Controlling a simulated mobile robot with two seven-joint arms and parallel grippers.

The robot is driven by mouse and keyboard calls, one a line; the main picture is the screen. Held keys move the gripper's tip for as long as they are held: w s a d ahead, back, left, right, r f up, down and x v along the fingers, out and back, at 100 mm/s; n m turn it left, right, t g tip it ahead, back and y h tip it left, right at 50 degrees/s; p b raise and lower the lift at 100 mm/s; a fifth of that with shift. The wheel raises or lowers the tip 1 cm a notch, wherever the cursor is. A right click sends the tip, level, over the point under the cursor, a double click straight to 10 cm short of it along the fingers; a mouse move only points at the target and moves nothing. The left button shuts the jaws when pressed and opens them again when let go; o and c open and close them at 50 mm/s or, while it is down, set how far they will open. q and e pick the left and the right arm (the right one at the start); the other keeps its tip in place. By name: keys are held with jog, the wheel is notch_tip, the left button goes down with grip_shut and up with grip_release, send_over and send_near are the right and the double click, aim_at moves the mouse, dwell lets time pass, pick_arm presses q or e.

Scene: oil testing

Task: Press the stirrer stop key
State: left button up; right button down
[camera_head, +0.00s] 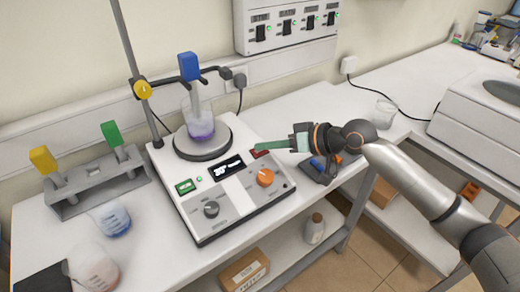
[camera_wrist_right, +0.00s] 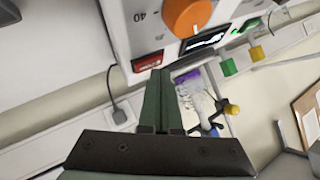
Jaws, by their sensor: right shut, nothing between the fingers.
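The white stirrer (camera_head: 222,215) stands on the bench with a display, an orange knob (camera_head: 265,177), a grey knob and a green key (camera_head: 186,187) on its panel. A red key (camera_head: 262,154) is at the panel's right back side; it also shows in the right wrist view (camera_wrist_right: 148,62). My right gripper (camera_head: 257,147) is shut and empty. Its green fingertips (camera_wrist_right: 158,73) are right by the red key and partly cover it; I cannot tell whether they touch. My left gripper is not in view.
A beaker with purple liquid (camera_head: 200,130) sits on the stirrer's round plate, below a blue-handled probe (camera_head: 188,66) on a stand. A grey rack (camera_head: 95,187) and two beakers are at left. A switch box (camera_head: 290,25) hangs on the wall. The bench behind my gripper is mostly clear.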

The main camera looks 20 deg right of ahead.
jog(key=shift+w+f, duration=0.15)
jog(key=shift+f, duration=0.35)
dwell(0.6)
dwell(0.3)
jog(key=shift+s+r+p, duration=0.3)
jog(key=shift+r+p, duration=0.55)
jog(key=r+p, duration=0.1)
jog(key=s+r+p, duration=0.1)
jog(key=r+p, duration=0.2)
jog(key=p, duration=0.1)
jog(key=shift+s+d+r, duration=0.3)
jog(key=shift+d+r, duration=0.05)
jog(key=shift+d, duration=0.1)
dwell(0.5)
